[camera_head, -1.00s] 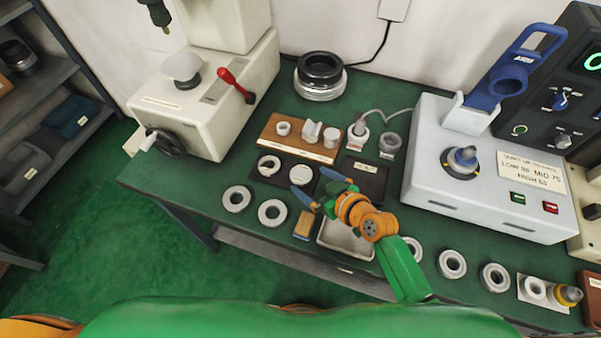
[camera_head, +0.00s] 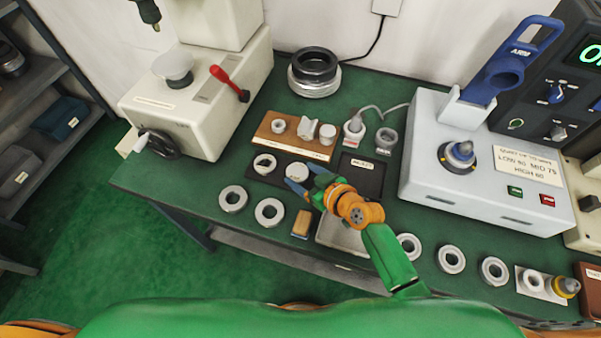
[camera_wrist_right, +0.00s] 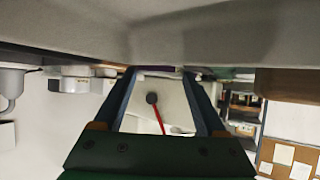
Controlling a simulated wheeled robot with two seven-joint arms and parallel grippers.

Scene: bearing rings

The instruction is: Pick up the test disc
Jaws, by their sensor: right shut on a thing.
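The test disc (camera_head: 297,171) appears as a pale, flat round piece at the dark two-place tray (camera_head: 262,178), beside a pale ring (camera_head: 264,164). My right gripper (camera_head: 306,177) is at the disc's near right edge, with its blue fingers low and apart, shut on the disc. The contact itself is partly hidden by the fingers. In the right wrist view, the fingers (camera_wrist_right: 160,74) reach forward with a gap between them, and a broad grey surface fills the top. I cannot make out the disc there. My left gripper is not in view.
A wooden block (camera_head: 290,144) with small parts stands behind the tray. A dark empty tray (camera_head: 361,176) lies right of the gripper. Loose rings (camera_head: 270,212) lie in front. A press with a red lever (camera_head: 229,82) stands left, and a grey gauge box (camera_head: 470,190) right.

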